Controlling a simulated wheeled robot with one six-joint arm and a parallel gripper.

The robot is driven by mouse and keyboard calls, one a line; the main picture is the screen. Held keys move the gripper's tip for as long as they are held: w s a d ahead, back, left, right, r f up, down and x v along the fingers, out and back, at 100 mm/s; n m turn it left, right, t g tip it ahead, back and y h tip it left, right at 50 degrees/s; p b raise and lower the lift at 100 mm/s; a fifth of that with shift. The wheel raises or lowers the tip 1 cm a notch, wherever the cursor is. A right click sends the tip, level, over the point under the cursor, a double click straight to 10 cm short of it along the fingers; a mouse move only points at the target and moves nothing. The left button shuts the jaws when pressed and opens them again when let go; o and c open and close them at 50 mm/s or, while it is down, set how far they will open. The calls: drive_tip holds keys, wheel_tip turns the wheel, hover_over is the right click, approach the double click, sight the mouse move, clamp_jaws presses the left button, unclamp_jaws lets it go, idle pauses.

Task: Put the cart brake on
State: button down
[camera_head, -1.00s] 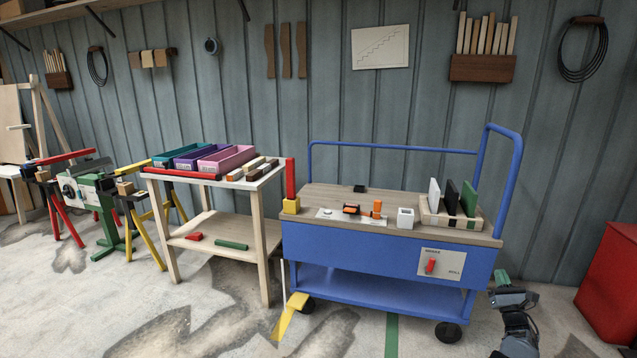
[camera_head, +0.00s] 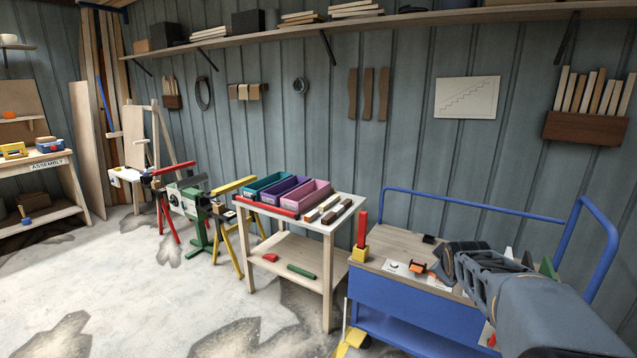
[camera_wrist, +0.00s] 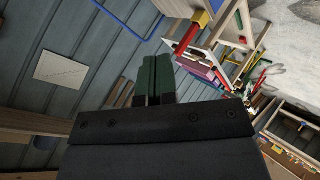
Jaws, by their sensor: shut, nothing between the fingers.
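The blue cart (camera_head: 400,312) with a wooden top stands at the lower right of the head view. A small piece of its red brake lever (camera_head: 488,336) shows on the front panel at the lower edge. My arm hides most of the panel and lever, so the lever's setting cannot be read. My arm reaches across the right part of the cart top in the head view; the gripper fingers cannot be made out there. In the wrist view, my gripper (camera_wrist: 157,78) has its green fingers together and empty, with the wall behind them.
On the cart top are a red post in a yellow block (camera_head: 361,243) and an orange-black piece (camera_head: 417,267). A blue handrail (camera_head: 470,204) rises behind. A table with coloured bins (camera_head: 305,193) stands left of the cart.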

drive_tip(key=s+a+r+m+g+y+p, duration=0.1)
drive_tip(key=s+a+m+g+y+p, duration=0.1)
drive_tip(key=s+a, duration=0.6)
drive_tip(key=s+a+r+m+g+y+p, duration=0.1)
drive_tip(key=s+a+m+g+p, duration=0.3)
drive_tip(key=s+a, duration=0.4)
drive_tip(key=s+y+p, duration=0.1)
drive_tip(key=s, duration=0.6)
drive_tip(key=shift+s+m, duration=0.15)
drive_tip(key=shift+m, duration=0.25)
